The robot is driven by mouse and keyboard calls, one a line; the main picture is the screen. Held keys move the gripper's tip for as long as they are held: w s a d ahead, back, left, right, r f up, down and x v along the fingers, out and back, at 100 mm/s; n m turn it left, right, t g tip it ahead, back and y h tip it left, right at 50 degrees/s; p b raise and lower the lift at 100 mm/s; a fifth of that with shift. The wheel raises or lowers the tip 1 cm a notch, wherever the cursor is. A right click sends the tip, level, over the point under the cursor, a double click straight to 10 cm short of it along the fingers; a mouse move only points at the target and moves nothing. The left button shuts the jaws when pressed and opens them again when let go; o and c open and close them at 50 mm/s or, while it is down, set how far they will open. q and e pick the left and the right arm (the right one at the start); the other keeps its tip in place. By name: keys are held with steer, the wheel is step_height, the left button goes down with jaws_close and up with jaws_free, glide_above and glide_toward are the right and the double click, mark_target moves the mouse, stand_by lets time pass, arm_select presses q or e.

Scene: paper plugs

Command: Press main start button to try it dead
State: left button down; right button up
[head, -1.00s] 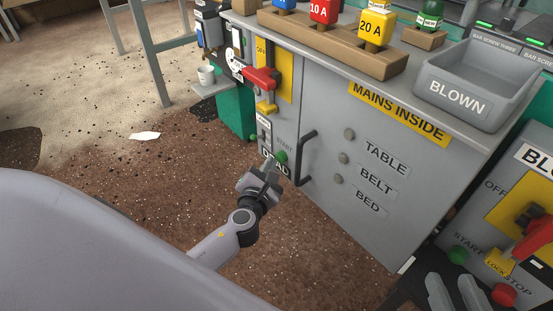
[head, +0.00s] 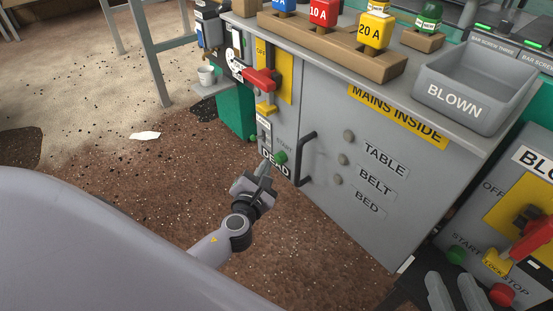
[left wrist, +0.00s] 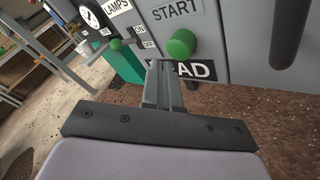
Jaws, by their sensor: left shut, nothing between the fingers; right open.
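The green start button (head: 281,157) sticks out of the grey cabinet front, under the START label and above the DEAD label (head: 275,163). In the left wrist view the green button (left wrist: 181,44) is just above and right of the fingertips. My left gripper (head: 265,168) is shut and empty, its tips just left of and below the button, apart from it as far as I can see. The left wrist view shows its closed fingers (left wrist: 160,66) in front of the DEAD label, hiding part of it. My right gripper (head: 458,292) is open at the bottom right edge.
A black door handle (head: 305,158) stands out just right of the button. A red switch handle (head: 262,79) points out above it. A second panel at right has a green start button (head: 457,255) and a red stop button (head: 503,294). Open floor lies left of the cabinet.

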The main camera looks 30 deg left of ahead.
arm_select(q)
steer(key=shift+s, duration=0.1)
steer(key=s, duration=0.1)
steer(key=s+a, duration=0.1)
steer(key=s, duration=0.1)
steer(key=s+a, duration=0.1)
steer(key=shift+s+p, duration=0.25)
steer(key=shift+p, duration=0.15)
stand_by(0.7)
